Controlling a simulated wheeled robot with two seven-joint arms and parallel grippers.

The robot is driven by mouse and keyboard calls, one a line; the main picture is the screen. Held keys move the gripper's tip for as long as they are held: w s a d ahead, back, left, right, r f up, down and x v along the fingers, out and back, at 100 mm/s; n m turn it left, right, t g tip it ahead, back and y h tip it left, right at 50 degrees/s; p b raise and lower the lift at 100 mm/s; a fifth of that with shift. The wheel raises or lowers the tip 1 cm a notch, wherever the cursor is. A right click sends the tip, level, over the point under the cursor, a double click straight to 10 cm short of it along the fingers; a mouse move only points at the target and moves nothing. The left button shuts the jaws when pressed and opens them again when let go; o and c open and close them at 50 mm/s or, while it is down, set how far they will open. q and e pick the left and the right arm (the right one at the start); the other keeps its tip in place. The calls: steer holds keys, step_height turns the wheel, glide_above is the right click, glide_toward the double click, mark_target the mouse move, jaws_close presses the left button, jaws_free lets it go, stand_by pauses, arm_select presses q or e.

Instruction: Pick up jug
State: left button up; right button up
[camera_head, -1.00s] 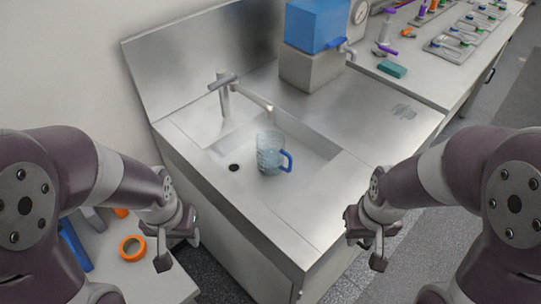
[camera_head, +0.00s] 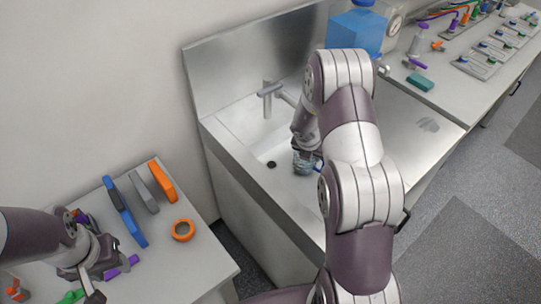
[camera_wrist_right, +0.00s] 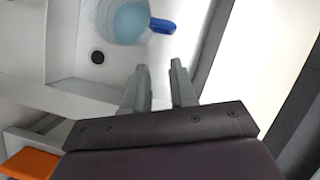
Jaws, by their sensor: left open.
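The jug (camera_head: 302,163) is clear with a blue handle and stands in the sink basin. In the head view my right arm partly covers it. In the right wrist view the jug (camera_wrist_right: 128,20) is cut off by the top edge, and its blue handle (camera_wrist_right: 162,26) points toward the fingers. My right gripper (camera_wrist_right: 160,66) has its two fingers apart with nothing between them, a short way from the handle. My left gripper (camera_head: 98,282) is open over the side table at lower left, far from the jug.
A faucet (camera_head: 270,91) rises behind the basin, and a dark drain (camera_head: 271,164) lies left of the jug. A blue container (camera_head: 355,30) stands behind. The side table (camera_head: 205,262) holds an orange ring (camera_head: 182,230) and several coloured tools.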

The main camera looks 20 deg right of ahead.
steer(key=d+f, duration=0.2)
steer(key=f, duration=0.2)
steer(key=w+d+f+m, duration=0.1)
steer(key=d+f, duration=0.1)
steer(key=f, duration=0.2)
steer(key=d+f+m, duration=0.1)
steer(key=d+f, duration=0.1)
steer(key=f, duration=0.2)
steer(key=shift+w, duration=0.25)
steer(key=shift+c, duration=0.2)
jaws_close()
